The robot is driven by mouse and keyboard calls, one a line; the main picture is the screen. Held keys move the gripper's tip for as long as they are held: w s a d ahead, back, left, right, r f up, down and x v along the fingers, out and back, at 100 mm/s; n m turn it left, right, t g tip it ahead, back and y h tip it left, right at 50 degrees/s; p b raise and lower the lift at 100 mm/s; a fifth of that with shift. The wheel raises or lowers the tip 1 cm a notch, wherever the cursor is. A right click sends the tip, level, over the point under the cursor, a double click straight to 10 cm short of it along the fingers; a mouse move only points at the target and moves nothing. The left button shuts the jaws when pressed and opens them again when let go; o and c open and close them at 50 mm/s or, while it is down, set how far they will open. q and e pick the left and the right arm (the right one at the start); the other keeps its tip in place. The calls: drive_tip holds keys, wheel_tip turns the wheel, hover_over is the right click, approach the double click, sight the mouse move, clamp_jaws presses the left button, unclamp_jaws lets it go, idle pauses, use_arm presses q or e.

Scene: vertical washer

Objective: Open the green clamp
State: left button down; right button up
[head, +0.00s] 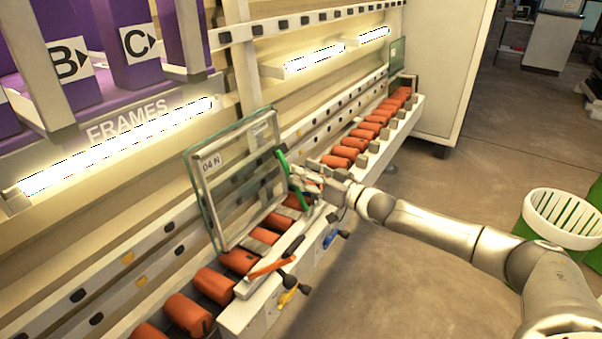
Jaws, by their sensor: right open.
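The green clamp (282,164) is a thin curved green handle beside the right edge of the glass pane in the head view. It stands up in a slant, and its lower part runs down at my right gripper. My right gripper (299,184) is open, with its fingers right at the green clamp. I cannot tell whether they touch it or lie around it. The gripper hides part of the clamp's lower end. The framed glass pane (236,176), labelled "04 N", stands upright on the roller line. My left gripper is not in view.
An orange lever (272,268) lies low by the pane's foot. Blue (330,240) and yellow (288,297) handles stick out below. Orange rollers (188,313) line the conveyor. A white basket (562,217) stands at the right. The floor in front is clear.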

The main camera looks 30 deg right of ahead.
drive_tip(key=shift+x, duration=0.95)
drive_tip(key=shift+s, duration=0.1)
clamp_jaws()
